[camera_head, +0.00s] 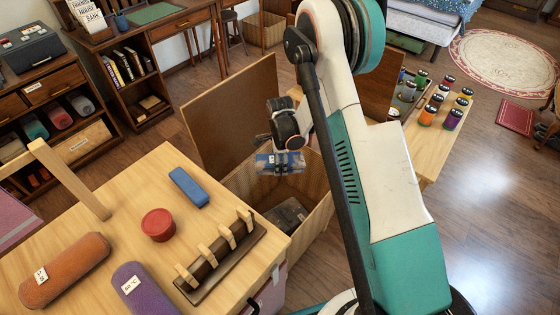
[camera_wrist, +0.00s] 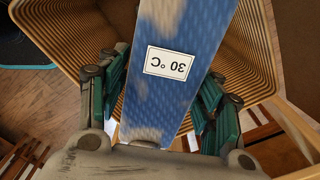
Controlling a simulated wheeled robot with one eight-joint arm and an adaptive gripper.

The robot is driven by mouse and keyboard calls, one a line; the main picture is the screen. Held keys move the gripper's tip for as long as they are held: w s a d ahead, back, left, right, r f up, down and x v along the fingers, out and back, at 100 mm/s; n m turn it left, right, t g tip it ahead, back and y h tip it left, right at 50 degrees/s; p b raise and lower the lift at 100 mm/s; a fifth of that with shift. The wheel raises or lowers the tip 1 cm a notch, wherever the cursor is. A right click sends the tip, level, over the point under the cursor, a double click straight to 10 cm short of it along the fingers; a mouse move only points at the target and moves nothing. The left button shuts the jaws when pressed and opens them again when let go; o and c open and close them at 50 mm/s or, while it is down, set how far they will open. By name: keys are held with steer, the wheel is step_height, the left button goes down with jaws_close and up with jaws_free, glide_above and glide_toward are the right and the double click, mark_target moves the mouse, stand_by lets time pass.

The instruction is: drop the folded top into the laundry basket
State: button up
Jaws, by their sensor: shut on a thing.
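The folded top (camera_head: 265,163) is blue and whitish. In the wrist view the top (camera_wrist: 180,32) carries a white "30 °C" label. My gripper (camera_head: 283,152) is shut on it, with green fingers on both sides in the wrist view (camera_wrist: 163,95). The laundry basket (camera_head: 318,222) is a tan ribbed open box beside the wooden table. The top hangs over the basket's opening, near its back in the head view. The ribbed basket wall (camera_wrist: 55,25) surrounds the top in the wrist view. A dark grey folded item (camera_head: 287,215) lies inside the basket.
The wooden table (camera_head: 130,180) holds an orange roll (camera_head: 65,270), a purple roll (camera_head: 143,290), a red round tin (camera_head: 158,225), a blue block (camera_head: 188,187) and a pegged rack (camera_head: 220,258). A brown panel (camera_head: 225,105) stands behind the basket. Several small jars (camera_head: 435,105) stand at right.

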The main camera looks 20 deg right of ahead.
step_height(320, 180, down, 5)
steer(key=shift+f+b, duration=0.1)
steer(key=shift+b, duration=1)
steer(key=o, duration=1.2)
steer(key=shift+o, duration=0.2)
step_height(320, 180, up, 12)
steer(key=shift+r, duration=0.1)
